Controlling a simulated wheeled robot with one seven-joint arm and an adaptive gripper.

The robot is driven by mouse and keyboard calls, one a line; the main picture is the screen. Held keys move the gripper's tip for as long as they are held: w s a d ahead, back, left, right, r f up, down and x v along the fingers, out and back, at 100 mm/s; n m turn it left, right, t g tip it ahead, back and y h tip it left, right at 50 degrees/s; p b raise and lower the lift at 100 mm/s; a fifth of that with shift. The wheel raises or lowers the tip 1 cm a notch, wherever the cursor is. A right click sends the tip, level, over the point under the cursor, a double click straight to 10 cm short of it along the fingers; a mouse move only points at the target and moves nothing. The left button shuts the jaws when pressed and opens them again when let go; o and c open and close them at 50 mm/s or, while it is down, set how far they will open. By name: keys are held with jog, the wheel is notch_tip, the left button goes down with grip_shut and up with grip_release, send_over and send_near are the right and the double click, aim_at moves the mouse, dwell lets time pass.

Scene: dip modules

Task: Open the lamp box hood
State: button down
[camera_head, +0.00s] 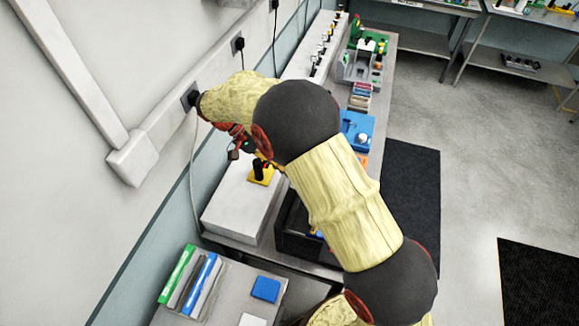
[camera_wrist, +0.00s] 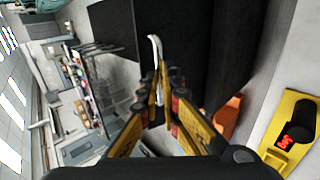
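My gripper (camera_head: 243,147) is at the wall side of the workbench, above a white box (camera_head: 235,203); my arm hides part of this area. In the wrist view, the two yellow-and-black fingers of my gripper (camera_wrist: 162,88) come together around a thin pale curved handle (camera_wrist: 154,45). The handle runs between the fingertips, in front of a large black panel (camera_wrist: 190,45), which may be the lamp box hood. The panel's full outline is hidden. A yellow device with a black knob (camera_head: 262,172) sits on the white box, and shows at the right of the wrist view (camera_wrist: 272,145).
A black open bin (camera_head: 290,240) stands beside the white box, partly behind my arm. A blue box (camera_head: 357,126) and a grey-green fixture (camera_head: 358,65) are farther along the bench. A nearer table holds a blue block (camera_head: 266,289) and binders (camera_head: 192,283).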

jog(key=f, duration=0.1)
jog(key=s+f, duration=0.1)
jog(key=shift+f, duration=0.3)
jog(key=c, duration=2)
grip_release()
jog(key=shift+w+f, duration=0.1)
jog(key=shift+w, duration=0.25)
jog(key=shift+o, duration=0.4)
jog(key=shift+a+r, duration=0.1)
jog(key=shift+r, duration=0.1)
jog(key=v, duration=0.7)
jog(key=shift+w+r, duration=0.3)
jog(key=shift+r, duration=0.05)
